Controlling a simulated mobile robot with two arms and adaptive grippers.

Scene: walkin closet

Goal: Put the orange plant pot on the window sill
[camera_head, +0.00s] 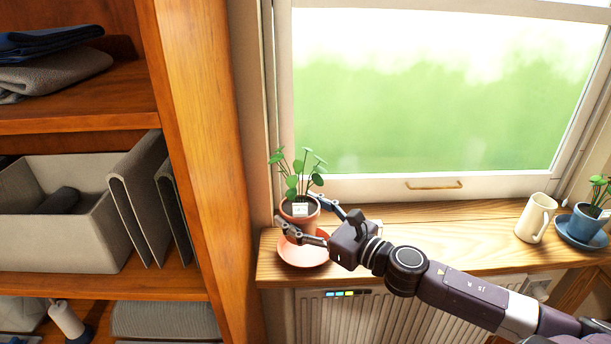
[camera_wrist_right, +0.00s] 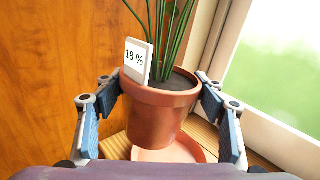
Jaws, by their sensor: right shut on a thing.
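The orange plant pot (camera_head: 299,212) holds a green leafy plant and a white tag, which reads "18 %" in the right wrist view. My right gripper (camera_head: 306,218) is shut on the pot, with one finger on each side just under the rim; the pot also shows in the right wrist view (camera_wrist_right: 158,118). The pot is upright over an orange saucer (camera_head: 303,256) at the left end of the wooden window sill (camera_head: 420,217). The saucer shows below the pot in the right wrist view (camera_wrist_right: 170,152). I cannot tell whether pot and saucer touch. My left gripper is out of view.
A cream mug (camera_head: 535,217) and a blue plant pot (camera_head: 585,224) on a blue saucer stand at the sill's right end. The middle of the sill is clear. A wooden shelf unit's upright (camera_head: 205,150) rises close on the left. A radiator (camera_head: 375,318) is below.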

